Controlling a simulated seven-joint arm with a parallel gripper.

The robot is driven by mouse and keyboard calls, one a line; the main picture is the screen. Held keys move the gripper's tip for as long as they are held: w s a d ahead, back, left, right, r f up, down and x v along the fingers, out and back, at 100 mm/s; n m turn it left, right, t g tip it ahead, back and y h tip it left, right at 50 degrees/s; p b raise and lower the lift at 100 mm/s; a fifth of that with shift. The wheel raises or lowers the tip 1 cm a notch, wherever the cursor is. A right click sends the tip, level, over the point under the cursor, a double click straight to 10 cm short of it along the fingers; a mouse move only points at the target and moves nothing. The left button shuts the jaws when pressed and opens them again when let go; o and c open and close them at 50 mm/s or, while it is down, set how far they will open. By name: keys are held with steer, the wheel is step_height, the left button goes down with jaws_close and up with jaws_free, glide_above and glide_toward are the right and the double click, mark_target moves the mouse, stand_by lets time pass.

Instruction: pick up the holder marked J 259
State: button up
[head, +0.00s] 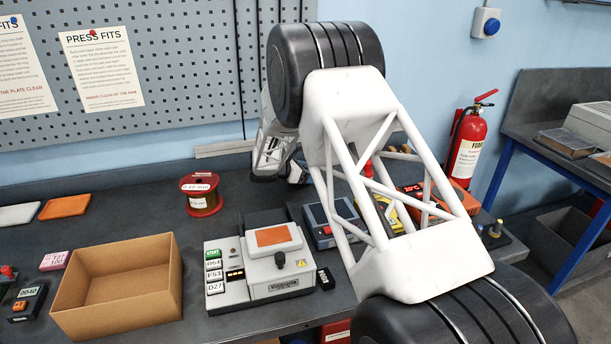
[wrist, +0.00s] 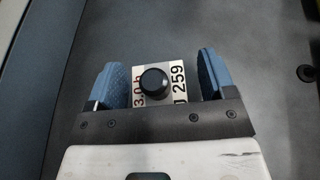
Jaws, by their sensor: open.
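In the wrist view, a small holder (wrist: 154,83) with a round black knob sits between my fingers. Its pale label reads "3.0 h" on one side and "259" on the other. The letter before 259 is partly covered by my gripper's dark bar. My gripper (wrist: 162,68) is open, with a blue pad on each side of the holder. Whether the pads touch it is hard to tell. In the head view my arm hides the holder, and I cannot make out the fingers.
A cardboard box (head: 120,311) stands at the front left. A press unit (head: 222,285) with buttons and labels is beside it. A wire spool (head: 201,194) and a blue-grey device (head: 321,232) stand farther back.

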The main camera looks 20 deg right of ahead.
steer(key=shift+c, duration=0.2)
stand_by(0.3)
steer(key=c, duration=1.2)
steer(key=shift+r, duration=5.05)
